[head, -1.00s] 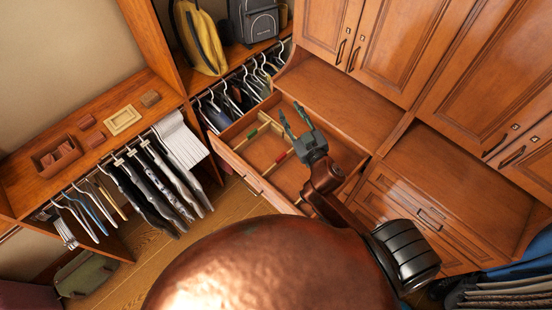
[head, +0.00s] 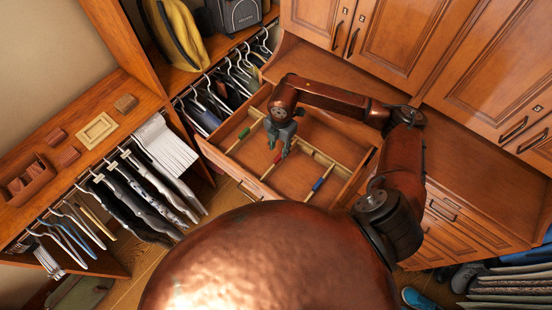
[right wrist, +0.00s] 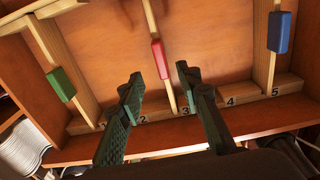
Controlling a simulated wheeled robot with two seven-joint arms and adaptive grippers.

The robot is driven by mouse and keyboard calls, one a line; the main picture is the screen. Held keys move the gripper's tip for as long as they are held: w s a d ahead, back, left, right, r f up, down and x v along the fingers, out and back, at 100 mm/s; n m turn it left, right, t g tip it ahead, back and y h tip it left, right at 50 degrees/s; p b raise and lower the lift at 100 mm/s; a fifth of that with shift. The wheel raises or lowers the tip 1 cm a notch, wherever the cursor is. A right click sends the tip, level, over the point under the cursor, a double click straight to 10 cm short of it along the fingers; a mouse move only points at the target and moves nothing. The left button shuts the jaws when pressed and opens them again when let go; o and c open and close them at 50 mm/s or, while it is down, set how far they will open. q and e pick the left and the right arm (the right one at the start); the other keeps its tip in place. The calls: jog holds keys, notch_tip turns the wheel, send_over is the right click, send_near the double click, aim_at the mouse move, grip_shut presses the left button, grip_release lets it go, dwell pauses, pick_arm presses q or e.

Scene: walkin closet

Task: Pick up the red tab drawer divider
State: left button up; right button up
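The red tab drawer divider (right wrist: 160,58) is a thin wooden strip with a red tab. It stands in the open drawer, its near end at the numbered slotted rail (right wrist: 190,119). In the head view its red tab (head: 278,158) shows just below my right gripper (head: 279,150). In the right wrist view my right gripper (right wrist: 159,70) is open, one finger on each side of the strip. I see no clear contact. My left gripper is not in view.
A divider with a green tab (right wrist: 60,85) stands to the left and one with a blue tab (right wrist: 280,32) to the right. Hanging clothes (head: 128,195) are left of the drawer.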

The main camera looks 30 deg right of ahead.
aim_at(279, 156)
jog(key=shift+d+f, duration=0.45)
jog(key=shift+f, duration=0.4)
jog(key=shift+a+f+p, duration=0.2)
jog(key=shift+f+p, duration=0.45)
jog(key=shift+f, duration=0.55)
notch_tip(279, 156, down, 4)
jog(key=shift+a+r+p, duration=0.1)
jog(key=shift+r+p, duration=0.15)
jog(key=shift+p, duration=0.5)
jog(key=shift+f, duration=0.5)
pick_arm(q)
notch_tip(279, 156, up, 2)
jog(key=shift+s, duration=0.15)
pick_arm(e)
grip_shut()
